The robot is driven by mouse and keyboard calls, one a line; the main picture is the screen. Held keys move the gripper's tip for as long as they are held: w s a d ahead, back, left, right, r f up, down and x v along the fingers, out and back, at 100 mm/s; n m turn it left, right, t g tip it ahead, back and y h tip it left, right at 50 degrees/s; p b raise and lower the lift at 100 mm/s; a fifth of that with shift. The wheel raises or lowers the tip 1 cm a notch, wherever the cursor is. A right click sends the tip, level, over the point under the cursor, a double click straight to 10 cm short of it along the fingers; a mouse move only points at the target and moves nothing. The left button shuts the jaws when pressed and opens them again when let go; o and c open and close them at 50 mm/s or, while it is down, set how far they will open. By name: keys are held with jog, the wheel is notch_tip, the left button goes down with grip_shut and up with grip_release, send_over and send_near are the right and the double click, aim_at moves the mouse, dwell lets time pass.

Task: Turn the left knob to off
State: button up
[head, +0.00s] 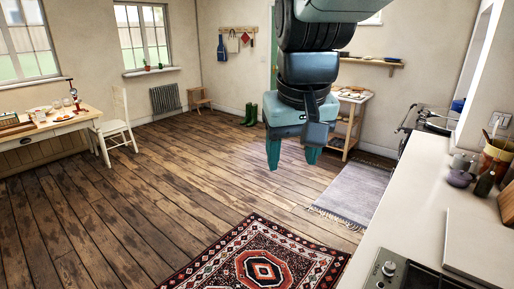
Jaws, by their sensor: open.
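A dark hob (422,279) is cut off by the bottom edge at the lower right of the head view, set into a pale counter. One light metallic knob (388,268) shows at its left corner. Its setting is too small to read, and I cannot tell whether it is the left knob. Any further knobs are out of view or unclear. My gripper (293,159) hangs in mid-air at the upper middle, pointing down, with its two teal fingers apart and nothing between them. It is well away from the knob, up and to the left in the picture.
A patterned rug (262,265) lies on the open wooden floor.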

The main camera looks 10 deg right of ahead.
jog(key=w+d+f+n+g+h, duration=0.1)
jog(key=w+d+f, duration=0.3)
jog(key=d, duration=0.2)
jog(key=w+d+f+n+g, duration=0.1)
jog(key=w+d+f+n, duration=0.1)
jog(key=w+d+f, duration=0.3)
jog(key=n+g+y, duration=0.1)
jog(key=n+g, duration=0.1)
jog(key=n, duration=0.3)
send_over(391, 265)
notch_tip(391, 265, down, 22)
jog(key=f, duration=0.1)
notch_tip(391, 265, down, 11)
jog(key=shift+r, duration=0.15)
jog(key=c, duration=1)
jog(key=shift+c, duration=0.2)
